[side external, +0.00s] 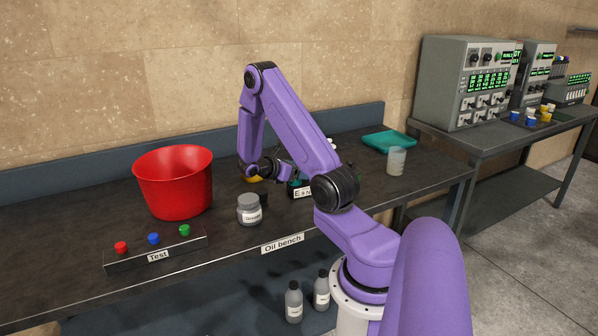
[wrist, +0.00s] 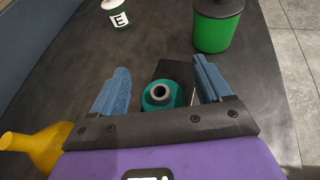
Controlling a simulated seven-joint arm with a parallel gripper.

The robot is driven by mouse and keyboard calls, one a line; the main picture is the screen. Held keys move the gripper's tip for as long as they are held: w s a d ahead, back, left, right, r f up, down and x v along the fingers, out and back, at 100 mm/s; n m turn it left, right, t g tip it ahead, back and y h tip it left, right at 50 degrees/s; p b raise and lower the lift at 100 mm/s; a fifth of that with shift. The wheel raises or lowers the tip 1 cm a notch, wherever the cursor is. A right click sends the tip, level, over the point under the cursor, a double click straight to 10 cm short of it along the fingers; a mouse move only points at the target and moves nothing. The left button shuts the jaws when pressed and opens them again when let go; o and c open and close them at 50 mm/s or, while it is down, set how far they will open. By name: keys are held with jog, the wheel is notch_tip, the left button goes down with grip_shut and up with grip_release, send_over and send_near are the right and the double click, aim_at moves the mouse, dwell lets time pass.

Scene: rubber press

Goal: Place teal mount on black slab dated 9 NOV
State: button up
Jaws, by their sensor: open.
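The teal mount (wrist: 151,103) is a round piece with a pale ring around a dark centre hole. In the wrist view it lies between the fingers of my gripper (wrist: 160,66), which is open, with a gap on both sides. A flat black shape (wrist: 178,70), perhaps the black slab, shows just behind the mount; I cannot tell if the mount rests on it or beside it. No date is readable there. In the side view my arm hides much of this spot; a bit of teal shows above a partly covered white label (side external: 303,193).
A green container with black lid (wrist: 214,30) and a white jar marked E (wrist: 117,17) stand beyond. A red bucket (side external: 175,185), grey jar (side external: 249,211) and teal tray (side external: 389,141) are on the bench.

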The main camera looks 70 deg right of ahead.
jog(key=w+a+r+t, duration=0.1)
jog(key=w+a+r, duration=0.1)
jog(key=a, duration=0.4)
jog(key=w+a+r+t+y, duration=0.1)
jog(key=w+a+r, duration=0.1)
jog(key=a, duration=0.4)
jog(key=w+a+r, duration=0.2)
jog(key=w+a, duration=0.1)
jog(key=a, duration=0.3)
jog(key=shift+w+a+r+m+t+y, duration=0.1)
jog(key=shift+w+m+t+y, duration=0.1)
jog(key=shift+m+t+y, duration=0.15)
jog(key=s+a+r+t+y, duration=0.1)
jog(key=s+a+t+y, duration=0.15)
jog(key=a, duration=0.95)
jog(key=s+a+r+n+t+y, duration=0.1)
jog(key=s+a+r+y, duration=0.2)
jog(key=s+a+y, duration=0.5)
jog(key=s+a, duration=0.7)
jog(key=s, duration=0.1)
jog(key=shift+s+a+t, duration=0.15)
jog(key=shift+a+t, duration=0.15)
jog(key=shift+t, duration=0.1)
